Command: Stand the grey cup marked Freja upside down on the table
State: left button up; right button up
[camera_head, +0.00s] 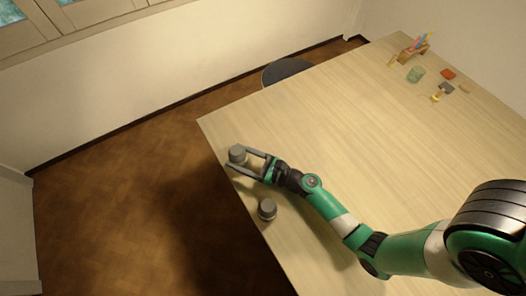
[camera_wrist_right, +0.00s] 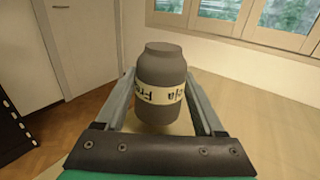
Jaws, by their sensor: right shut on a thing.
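The grey cup marked Freja (camera_head: 237,154) is between the fingers of my right gripper (camera_head: 239,162), near the left corner of the table (camera_head: 330,130). A narrower end with a flat, closed-looking grey face points up. Whether its lower end touches the table is hidden. My left gripper is not in view.
A second grey cup (camera_head: 267,209) stands near the table's left edge, below my right gripper in the picture. A green glass (camera_head: 416,74), an orange-red item (camera_head: 448,74) and other small things lie at the far end. A dark chair (camera_head: 286,71) stands behind the table. The middle tabletop is clear.

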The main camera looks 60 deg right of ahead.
jog(key=shift+f, duration=0.3)
jog(key=shift+r, duration=0.1)
jog(key=shift+w+a+f+b, duration=0.15)
jog(key=shift+w+f+b, duration=0.1)
jog(key=shift+f+b, duration=0.2)
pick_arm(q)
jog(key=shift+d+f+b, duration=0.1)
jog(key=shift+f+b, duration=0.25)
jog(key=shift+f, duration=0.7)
pick_arm(e)
jog(key=shift+f, duration=0.45)
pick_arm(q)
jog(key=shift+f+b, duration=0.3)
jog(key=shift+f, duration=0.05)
pick_arm(e)
jog(key=shift+f, duration=0.35)
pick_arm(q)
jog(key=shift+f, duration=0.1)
pick_arm(e)
jog(key=shift+s+f, duration=0.1)
jog(key=shift+f, duration=0.05)
